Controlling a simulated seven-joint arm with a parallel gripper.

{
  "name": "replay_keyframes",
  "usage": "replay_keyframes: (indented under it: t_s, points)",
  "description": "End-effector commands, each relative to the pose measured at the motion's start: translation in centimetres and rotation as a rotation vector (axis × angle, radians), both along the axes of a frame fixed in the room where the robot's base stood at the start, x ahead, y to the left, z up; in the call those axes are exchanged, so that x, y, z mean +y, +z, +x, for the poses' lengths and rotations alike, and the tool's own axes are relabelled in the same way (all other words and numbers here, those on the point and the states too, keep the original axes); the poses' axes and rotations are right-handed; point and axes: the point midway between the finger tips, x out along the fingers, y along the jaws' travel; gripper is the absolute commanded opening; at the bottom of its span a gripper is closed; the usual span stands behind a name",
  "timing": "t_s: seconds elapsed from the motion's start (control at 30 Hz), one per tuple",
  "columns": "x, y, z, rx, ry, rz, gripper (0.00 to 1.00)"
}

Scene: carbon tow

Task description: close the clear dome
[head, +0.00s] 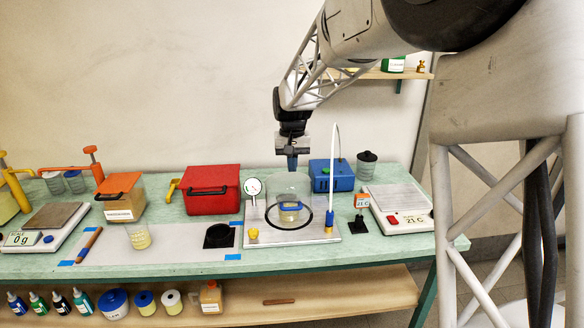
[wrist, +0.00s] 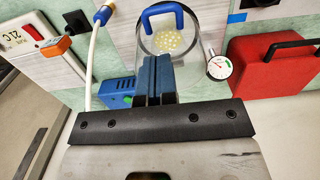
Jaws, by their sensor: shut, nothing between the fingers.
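The clear dome (head: 290,184) is at the metal base plate (head: 322,238) in the middle of the bench, by a black ring (head: 270,226). A blue handle (wrist: 160,12) shows on the dome in the wrist view, with a pale dotted piece (wrist: 168,40) seen through or beside the clear wall. I cannot tell whether the dome's rim sits fully on the ring. My gripper (head: 292,168) is shut and empty, pointing down just above and behind the dome in the head view. Its blue fingers (wrist: 157,62) are together and partly cover the dome in the wrist view.
A round dial gauge (head: 253,187) stands left of the dome, and a white hose (head: 333,160) rises on its right. A blue box (head: 332,176) is behind, a red box (head: 212,190) left, and a hot plate (head: 398,205) right.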

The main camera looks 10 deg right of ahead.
Motion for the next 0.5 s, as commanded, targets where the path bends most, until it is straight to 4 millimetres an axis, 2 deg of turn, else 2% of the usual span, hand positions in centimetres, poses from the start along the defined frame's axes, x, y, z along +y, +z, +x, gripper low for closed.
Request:
replay_keyframes:
  t_s: [0.5]
  points:
    - [0.0, -7.4, -0.3, 0.001, 0.000, 0.000, 0.00]
